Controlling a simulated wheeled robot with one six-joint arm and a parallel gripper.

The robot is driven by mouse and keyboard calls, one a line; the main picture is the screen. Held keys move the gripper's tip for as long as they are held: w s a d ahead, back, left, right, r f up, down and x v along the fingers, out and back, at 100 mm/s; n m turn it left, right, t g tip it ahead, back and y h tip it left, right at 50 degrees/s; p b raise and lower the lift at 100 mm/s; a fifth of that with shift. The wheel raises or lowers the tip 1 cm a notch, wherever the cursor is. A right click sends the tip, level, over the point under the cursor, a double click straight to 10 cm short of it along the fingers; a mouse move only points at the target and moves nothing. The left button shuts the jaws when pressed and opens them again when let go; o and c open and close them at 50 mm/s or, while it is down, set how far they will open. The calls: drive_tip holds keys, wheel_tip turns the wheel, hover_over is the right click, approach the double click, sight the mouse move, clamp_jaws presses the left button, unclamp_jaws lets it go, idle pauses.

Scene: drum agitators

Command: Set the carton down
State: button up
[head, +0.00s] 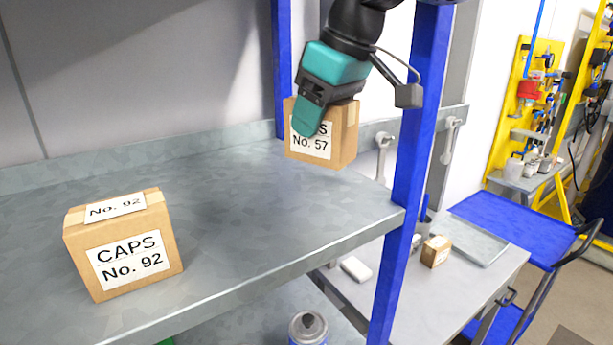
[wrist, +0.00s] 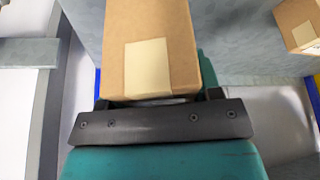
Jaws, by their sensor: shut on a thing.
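My gripper (head: 312,112) is shut on a small brown carton (head: 345,140) with a white label reading "No. 57"; its upper label line is partly hidden by a teal finger. The carton is held near the right end of a grey metal shelf (head: 230,210), beside the blue uprights. It appears to be above the shelf surface, though the exact gap is hard to tell. In the wrist view the held carton (wrist: 150,30) fills the top middle, with a tan tape patch facing the camera.
Another carton (head: 122,243), labelled "CAPS No. 92", stands on the shelf at the left. A blue upright (head: 408,150) rises at the shelf's right front corner. The shelf between the two cartons is clear. A lower bench (head: 455,285) holds a small box (head: 435,251).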

sight(345, 102)
wheel_tip(345, 102, down, 8)
drive_tip(key=b, duration=0.6)
drive_tip(key=shift+r, duration=0.4)
drive_tip(key=shift+a, duration=0.1)
drive_tip(key=o, duration=1)
drive_tip(key=p+v, duration=0.3)
drive_tip(key=v, duration=0.9)
drive_tip(key=shift+p, duration=0.35)
drive_tip(key=s+d+f+m, duration=0.1)
drive_tip(key=s+d+f, duration=0.2)
drive_tip(key=s+f, duration=0.3)
drive_tip(key=s+d+f+m+g, duration=0.1)
drive_tip(key=s+d+f, duration=0.2)
drive_tip(key=s+f, duration=0.4)
drive_tip(key=s+d+f+m+g, duration=0.1)
drive_tip(key=s+d+f+m, duration=0.1)
drive_tip(key=s+d+f, duration=0.2)
drive_tip(key=shift+s+f+y, duration=0.1)
drive_tip(key=shift+s+f, duration=0.4)
drive_tip(key=shift+f, duration=0.4)
drive_tip(key=shift+s+f+y, duration=0.1)
drive_tip(key=shift+s+f, duration=0.4)
drive_tip(key=shift+f, duration=0.35)
drive_tip(key=shift+s+f+y, duration=0.1)
drive_tip(key=shift+s+f, duration=0.4)
drive_tip(key=shift+f, duration=0.4)
